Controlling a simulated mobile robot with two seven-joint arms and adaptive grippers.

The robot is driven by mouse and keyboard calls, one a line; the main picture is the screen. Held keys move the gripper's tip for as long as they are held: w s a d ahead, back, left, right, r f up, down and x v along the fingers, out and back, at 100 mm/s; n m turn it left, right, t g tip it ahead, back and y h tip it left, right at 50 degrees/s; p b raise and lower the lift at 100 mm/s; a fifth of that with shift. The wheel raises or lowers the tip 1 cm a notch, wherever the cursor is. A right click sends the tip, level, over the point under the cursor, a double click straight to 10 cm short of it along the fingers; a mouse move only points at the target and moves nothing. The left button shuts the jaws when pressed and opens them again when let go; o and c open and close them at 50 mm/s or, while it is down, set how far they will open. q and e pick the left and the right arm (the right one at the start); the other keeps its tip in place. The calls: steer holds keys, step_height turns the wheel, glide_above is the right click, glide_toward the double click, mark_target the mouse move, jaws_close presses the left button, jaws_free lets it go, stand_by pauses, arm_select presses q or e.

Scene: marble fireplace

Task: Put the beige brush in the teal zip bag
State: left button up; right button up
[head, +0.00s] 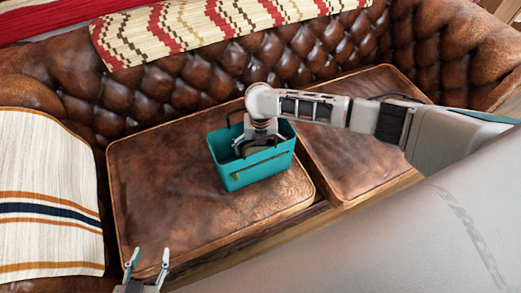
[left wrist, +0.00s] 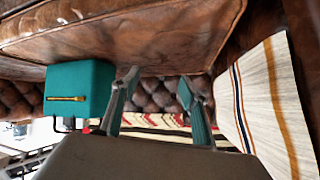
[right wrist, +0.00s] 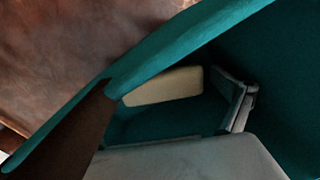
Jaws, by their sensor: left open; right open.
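The teal zip bag (head: 252,171) stands upright and open-topped on the brown leather seat, with a zip on its front. It also shows in the left wrist view (left wrist: 85,82). My right gripper (head: 259,146) reaches down into the bag's opening and is open. In the right wrist view the beige brush (right wrist: 163,86) shows as a pale block inside the bag, apart from the visible finger; the rest of it is hidden. My left gripper (head: 147,262) is open and empty in front of the seat, left of the bag.
A striped cream blanket (head: 45,195) hangs over the sofa's left end. A patterned red and cream throw (head: 190,30) lies along the tufted backrest. The seat cushion (head: 160,185) left of the bag is clear. The bag's dark handle (right wrist: 70,140) crosses the right wrist view.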

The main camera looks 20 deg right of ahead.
arm_select(q)
steer(key=shift+s+d+r+p, duration=0.1)
steer(key=shift+s+r+p, duration=0.3)
steer(key=shift+p, duration=0.65)
steer(key=shift+s+d+r+p, duration=0.15)
steer(key=shift+r+p, duration=0.3)
steer(key=shift+p, duration=0.55)
arm_select(e)
step_height(320, 180, up, 12)
arm_select(q)
steer(key=shift+a, duration=0.1)
